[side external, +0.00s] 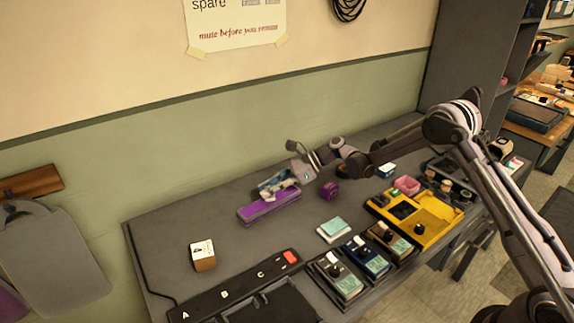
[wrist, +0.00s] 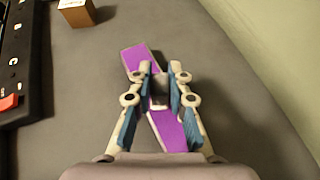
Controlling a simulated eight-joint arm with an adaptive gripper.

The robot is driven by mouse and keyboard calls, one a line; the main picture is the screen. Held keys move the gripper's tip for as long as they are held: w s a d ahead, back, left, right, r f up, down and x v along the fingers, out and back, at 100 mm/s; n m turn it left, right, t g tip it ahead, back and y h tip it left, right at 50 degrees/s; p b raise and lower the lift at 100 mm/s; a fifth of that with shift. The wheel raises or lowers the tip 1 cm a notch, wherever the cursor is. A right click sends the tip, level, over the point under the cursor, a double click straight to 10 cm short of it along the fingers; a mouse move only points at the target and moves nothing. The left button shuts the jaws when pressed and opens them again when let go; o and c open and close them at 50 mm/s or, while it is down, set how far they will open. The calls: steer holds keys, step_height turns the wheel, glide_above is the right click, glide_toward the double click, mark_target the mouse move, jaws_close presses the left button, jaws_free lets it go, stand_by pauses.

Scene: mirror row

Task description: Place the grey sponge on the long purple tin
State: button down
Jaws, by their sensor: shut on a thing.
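The long purple tin (side external: 258,210) lies on the dark table near the wall. It runs diagonally under my gripper in the wrist view (wrist: 139,58). My gripper (side external: 272,187) is over the tin, pointing down at it, with its teal-padded fingers on both sides of the grey sponge. In the wrist view my gripper (wrist: 160,86) is shut on the grey sponge (wrist: 160,90), which shows as a small dark grey block over the middle of the tin. The fingers mostly hide the sponge in the side view. I cannot tell whether the sponge touches the tin.
A small purple round thing (side external: 329,191) stands right of the tin. A wooden block (side external: 203,256) stands front left, and a teal-topped box (side external: 333,230) lies in front. Several pedals (side external: 366,256), a yellow device (side external: 425,213) and a lettered black strip (side external: 235,291) fill the front.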

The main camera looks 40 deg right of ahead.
steer(key=shift+f, duration=0.1)
steer(key=c, duration=1.3)
jaws_free()
